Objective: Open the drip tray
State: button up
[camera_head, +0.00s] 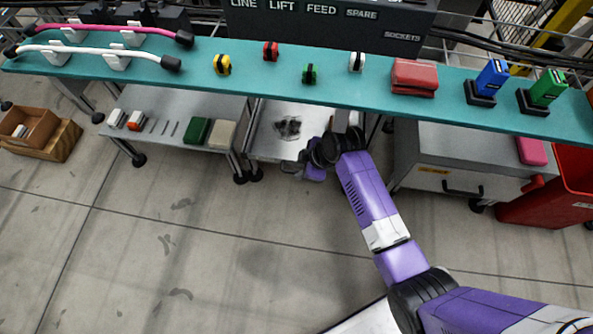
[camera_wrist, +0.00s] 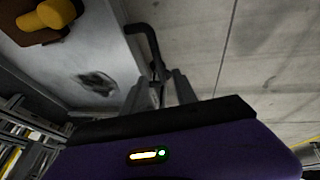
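The drip tray (camera_head: 266,128) is a pale grey tray with a dark stain, below the teal bench in the head view. It fills the upper left of the wrist view (camera_wrist: 65,60). A dark bent handle (camera_wrist: 146,42) sticks out from its front edge in the wrist view. My gripper (camera_wrist: 160,77) is at that handle, with its two fingers apart and the handle's far end between them. I cannot tell whether the fingers touch it. In the head view my gripper (camera_head: 313,168) is at the tray's front edge, and my arm hides the tray's right front part.
A low grey table (camera_head: 173,108) with small blocks stands left of the tray. A grey drawer cabinet (camera_head: 425,155) with a black handle stands right, beside a red bin (camera_head: 545,205). The teal bench (camera_head: 335,88) overhangs them. The floor in front is clear.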

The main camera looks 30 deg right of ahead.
aim_at(295, 172)
jog(key=b+x, duration=0.1)
jog(key=x, duration=0.3)
jog(key=shift+b, duration=0.4)
grip_shut()
dwell(1.0)
